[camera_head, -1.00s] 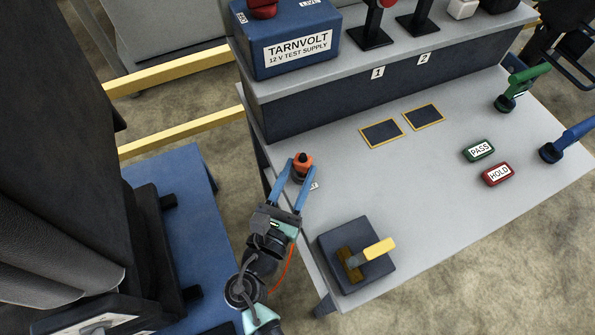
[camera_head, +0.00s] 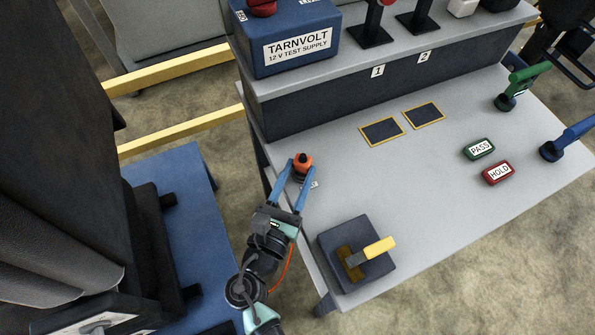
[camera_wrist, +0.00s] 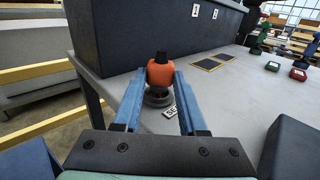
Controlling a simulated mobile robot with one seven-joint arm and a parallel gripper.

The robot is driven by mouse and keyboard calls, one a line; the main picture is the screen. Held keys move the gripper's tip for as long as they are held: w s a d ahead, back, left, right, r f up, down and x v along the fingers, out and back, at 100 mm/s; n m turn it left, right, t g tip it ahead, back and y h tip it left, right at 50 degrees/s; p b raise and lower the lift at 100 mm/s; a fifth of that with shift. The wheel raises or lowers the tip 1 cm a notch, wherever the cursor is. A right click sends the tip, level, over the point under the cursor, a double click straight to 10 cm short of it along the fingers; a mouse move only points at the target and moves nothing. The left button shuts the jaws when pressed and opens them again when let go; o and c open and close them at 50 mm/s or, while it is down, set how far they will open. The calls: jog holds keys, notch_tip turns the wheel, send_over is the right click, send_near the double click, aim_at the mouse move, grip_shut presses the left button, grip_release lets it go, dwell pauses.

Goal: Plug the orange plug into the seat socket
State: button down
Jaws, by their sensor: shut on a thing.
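The orange plug (camera_head: 303,160) with its dark top stands upright near the left edge of the grey bench. In the wrist view the plug (camera_wrist: 160,74) is between the two blue fingers of my gripper (camera_wrist: 160,82), which is shut on it. My gripper also shows in the head view (camera_head: 301,168). A dark round base (camera_wrist: 157,97) is directly below the plug; I cannot tell how deep the plug sits in it. A white label (camera_wrist: 171,111) beside the base begins with "SE"; the rest is hidden by the right finger.
A dark block with a yellow-handled lever (camera_head: 376,249) stands at the bench's front. The blue Tarnvolt supply (camera_head: 295,40) is on the raised shelf behind. PASS (camera_head: 479,150) and HOLD (camera_head: 497,173) buttons lie right. An orange cable (camera_head: 284,268) runs beside my arm.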

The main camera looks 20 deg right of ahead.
jog(key=shift+f+b, duration=0.45)
jog(key=shift+f, duration=0.2)
jog(key=shift+c, duration=1.9)
grip_release()
jog(key=v, duration=1.3)
jog(key=w+a+r+m+y+p, duration=0.2)
jog(key=w+r+m+y+p, duration=0.25)
jog(key=w+r+m, duration=1.1)
jog(key=w+r+m+t+y+p, duration=0.1)
jog(key=w+r+m+t+p, duration=0.1)
jog(key=r, duration=0.8)
jog(key=w+r+m+t+y+p, duration=0.1)
jog(key=r+m+t+p, duration=0.1)
jog(key=r, duration=0.8)
jog(key=s+r+m+t+y+p, duration=0.1)
jog(key=s+r+m+t, duration=0.3)
jog(key=r, duration=1.3)
jog(key=s+a+r+m+t+y+p, duration=0.1)
jog(key=s+r+m+t+y, duration=0.3)
jog(key=r, duration=1.4)
jog(key=s+t+p, duration=0.1)
jog(key=s+t, duration=0.1)
jog(key=s, duration=0.2)
jog(key=shift+a+y+p, duration=0.2)
jog(key=shift+y+p, duration=0.1)
jog(key=shift+y, duration=0.05)
